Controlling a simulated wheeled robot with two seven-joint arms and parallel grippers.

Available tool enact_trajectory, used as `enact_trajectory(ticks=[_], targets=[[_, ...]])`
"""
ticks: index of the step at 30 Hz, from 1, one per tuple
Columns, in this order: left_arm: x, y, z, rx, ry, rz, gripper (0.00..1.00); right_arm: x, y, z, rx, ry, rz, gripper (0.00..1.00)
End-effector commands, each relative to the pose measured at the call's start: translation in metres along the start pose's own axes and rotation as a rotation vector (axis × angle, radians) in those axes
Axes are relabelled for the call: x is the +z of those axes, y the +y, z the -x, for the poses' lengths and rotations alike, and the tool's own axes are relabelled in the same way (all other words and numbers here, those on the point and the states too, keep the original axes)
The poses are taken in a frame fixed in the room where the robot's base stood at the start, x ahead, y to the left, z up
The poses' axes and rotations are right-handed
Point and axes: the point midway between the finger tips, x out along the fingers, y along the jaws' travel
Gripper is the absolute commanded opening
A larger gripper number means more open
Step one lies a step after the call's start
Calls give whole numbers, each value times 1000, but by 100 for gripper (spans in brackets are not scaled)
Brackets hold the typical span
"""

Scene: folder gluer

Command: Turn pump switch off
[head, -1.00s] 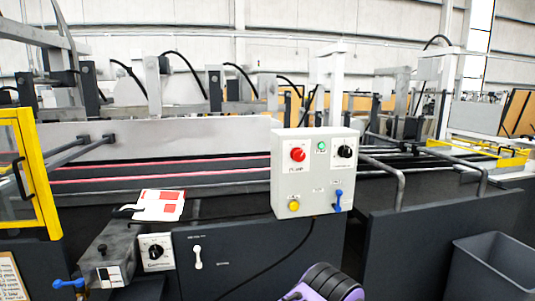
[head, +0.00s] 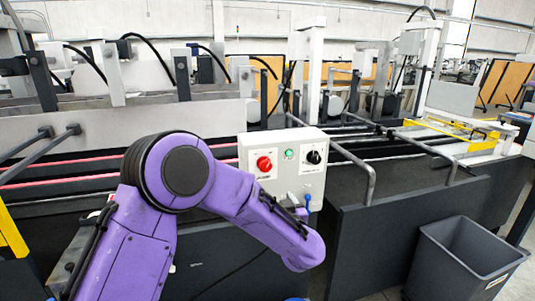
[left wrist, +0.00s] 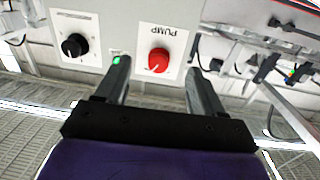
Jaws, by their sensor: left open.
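The pump switch is a round red knob (head: 264,164) at the upper left of the light grey control box (head: 243,158). In the left wrist view the red knob (left wrist: 158,60) sits on a white plate whose PUMP label reads upside down. My left gripper (left wrist: 157,67) is open. Its two fingers show on either side of the knob in that view, with no visible contact; the exact depth is unclear. In the head view my purple left arm covers the lower part of the box, and the left gripper (head: 297,204) is partly hidden. My right gripper is out of view.
A green button (head: 289,154) and a black rotary knob (head: 313,157) sit right of the red knob. A bent grey rail (head: 371,182) stands right of the box, and a grey bin (head: 470,250) is at lower right.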

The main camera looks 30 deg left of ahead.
Motion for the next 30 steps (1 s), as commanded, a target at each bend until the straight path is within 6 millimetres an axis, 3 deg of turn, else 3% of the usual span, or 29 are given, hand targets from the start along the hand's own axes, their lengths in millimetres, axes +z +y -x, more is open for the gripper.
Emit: enact_trajectory(ticks=[1, 5, 18, 23, 30], targets=[[-30, 0, -2, -26, 19, 14, 68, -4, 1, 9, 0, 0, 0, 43], [-54, 0, -8, -56, 37, 19, 68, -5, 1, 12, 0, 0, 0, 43], [-56, -4, -94, -54, 36, 16, 68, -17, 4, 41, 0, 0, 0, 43], [-54, -4, -107, -52, 36, 15, 68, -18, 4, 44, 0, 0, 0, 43], [-54, -4, -108, -51, 37, 15, 68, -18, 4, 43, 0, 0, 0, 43]])
